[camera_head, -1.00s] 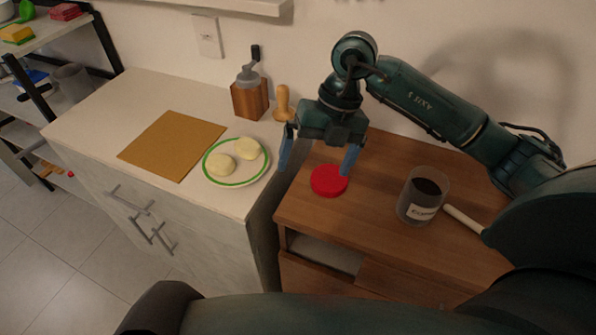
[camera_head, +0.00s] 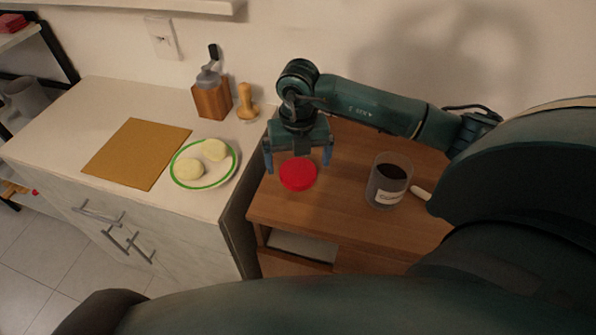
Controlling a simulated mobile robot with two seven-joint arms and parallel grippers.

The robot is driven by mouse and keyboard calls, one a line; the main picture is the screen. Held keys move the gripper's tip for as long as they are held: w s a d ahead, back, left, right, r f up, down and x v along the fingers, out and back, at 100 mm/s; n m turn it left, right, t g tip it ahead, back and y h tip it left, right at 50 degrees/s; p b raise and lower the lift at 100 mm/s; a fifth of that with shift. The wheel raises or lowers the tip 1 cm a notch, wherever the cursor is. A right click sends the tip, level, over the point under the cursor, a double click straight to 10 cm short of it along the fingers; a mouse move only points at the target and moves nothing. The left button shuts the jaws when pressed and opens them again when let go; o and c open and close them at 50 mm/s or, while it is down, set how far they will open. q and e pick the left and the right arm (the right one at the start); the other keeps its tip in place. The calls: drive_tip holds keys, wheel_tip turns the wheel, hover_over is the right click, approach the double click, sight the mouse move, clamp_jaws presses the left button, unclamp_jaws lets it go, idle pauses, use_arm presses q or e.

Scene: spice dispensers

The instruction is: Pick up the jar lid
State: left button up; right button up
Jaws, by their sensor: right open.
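The red round jar lid (camera_head: 298,175) lies flat on the brown wooden cabinet top, near its left edge. My right gripper (camera_head: 298,167) points down over the lid, with its blue fingers spread wide, one on each side of it in the picture. Nothing is between the fingers above the lid, and I cannot tell how far above the wood the fingertips are. The open glass jar (camera_head: 388,181) with dark contents and a white label stands to the right of the lid. My left gripper is not in view.
A light-handled utensil (camera_head: 420,193) lies right of the jar. On the white counter to the left are a plate (camera_head: 206,184) with two pale pieces, a brown board (camera_head: 137,153), a wooden grinder (camera_head: 212,99) and a wooden pestle-like tool (camera_head: 246,104). The wall is close behind.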

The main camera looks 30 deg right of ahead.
sight(298, 170)
drive_tip(key=shift+f, duration=1.5)
drive_tip(key=shift+c, duration=0.2)
drive_tip(key=c, duration=1)
